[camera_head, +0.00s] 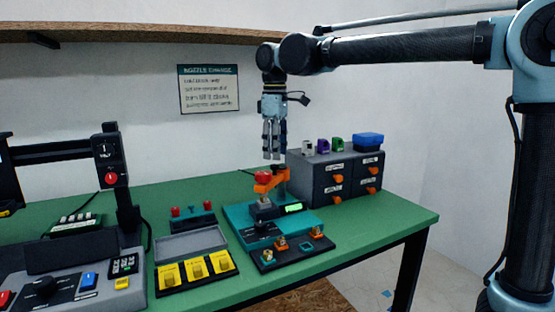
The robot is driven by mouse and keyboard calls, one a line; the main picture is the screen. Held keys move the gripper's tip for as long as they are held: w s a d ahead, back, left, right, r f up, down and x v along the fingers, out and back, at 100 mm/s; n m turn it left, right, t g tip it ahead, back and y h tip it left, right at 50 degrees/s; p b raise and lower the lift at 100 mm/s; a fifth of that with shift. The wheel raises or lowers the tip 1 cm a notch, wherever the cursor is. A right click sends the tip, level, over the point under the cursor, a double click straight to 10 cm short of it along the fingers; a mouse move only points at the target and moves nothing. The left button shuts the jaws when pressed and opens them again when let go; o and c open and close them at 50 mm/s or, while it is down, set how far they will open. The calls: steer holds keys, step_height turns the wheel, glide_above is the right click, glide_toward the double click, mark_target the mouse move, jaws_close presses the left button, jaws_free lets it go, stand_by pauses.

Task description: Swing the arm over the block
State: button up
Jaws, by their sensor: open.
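My gripper (272,155) points straight down and is open and empty, with its fingers close together in this view. It hangs above a teal fixture (240,219) on the green bench. The fixture carries an orange clamp arm (268,184) with a red knob (262,176), a grey and dark block (262,209) and a small lit green display (293,208). The fingertips appear apart from the clamp, just above it; the depth between them is hard to judge. In front is a black plate (290,254) with several small brass and orange pieces.
Grey drawers (312,180) with orange handles stand right of the fixture, carrying small coloured items and a blue box (368,140). A yellow-pocketed tray (196,272) and a printer (75,275) stand left. A shelf (120,34) runs above. The bench's right end (400,218) is clear.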

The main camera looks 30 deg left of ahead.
mark_target(276, 165)
step_height(276, 165, up, 8)
stand_by(0.4)
steer(key=shift+w+d, duration=0.1)
steer(key=shift+w, duration=0.05)
steer(key=w+d+f+m, duration=0.4)
steer(key=w+d, duration=0.7)
steer(key=d, duration=0.4)
steer(key=w+d+f+m, duration=0.2)
steer(key=d+f+m, duration=0.15)
steer(key=d, duration=0.65)
steer(key=w+d+f+m, duration=0.1)
steer(key=d+f+m, duration=0.1)
steer(key=d+f, duration=0.5)
steer(key=s+d+f+m+t, duration=0.1)
steer(key=s+d+f+m, duration=0.4)
steer(key=d+f, duration=0.6)
steer(key=s+d+f+m+t, duration=0.1)
steer(key=s+d+f+m, duration=0.4)
steer(key=d+f, duration=0.7)
steer(key=s+d, duration=0.2)
steer(key=d, duration=0.1)
steer(key=shift+d+f, duration=0.15)
steer(key=shift+f, duration=0.05)
steer(key=shift+m, duration=0.25)
steer(key=shift+c, duration=1.2)
